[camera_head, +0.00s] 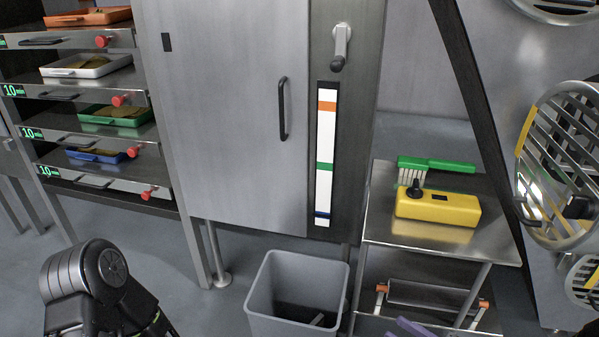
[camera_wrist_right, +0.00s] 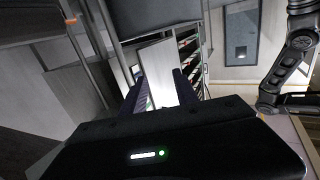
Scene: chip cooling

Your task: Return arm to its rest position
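My right gripper (camera_head: 404,330) shows only as purple fingertips at the bottom edge of the head view, in front of the metal side table. In the right wrist view, the two dark fingers of this gripper (camera_wrist_right: 158,92) stand apart. A pale panel shows between and beyond them, and I see nothing clearly gripped. A black link of my left arm is at the lower left of the head view; its gripper is out of view. A black jointed arm part of mine shows at the right of the wrist view.
A grey bin (camera_head: 262,318) stands on the floor below a steel cabinet (camera_head: 235,110). A side table (camera_head: 380,205) holds a yellow block (camera_head: 437,208) and a green-handled brush (camera_head: 440,164). Shelves with coloured trays (camera_head: 117,115) are at the left; round metal grilles (camera_head: 560,165) are at the right.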

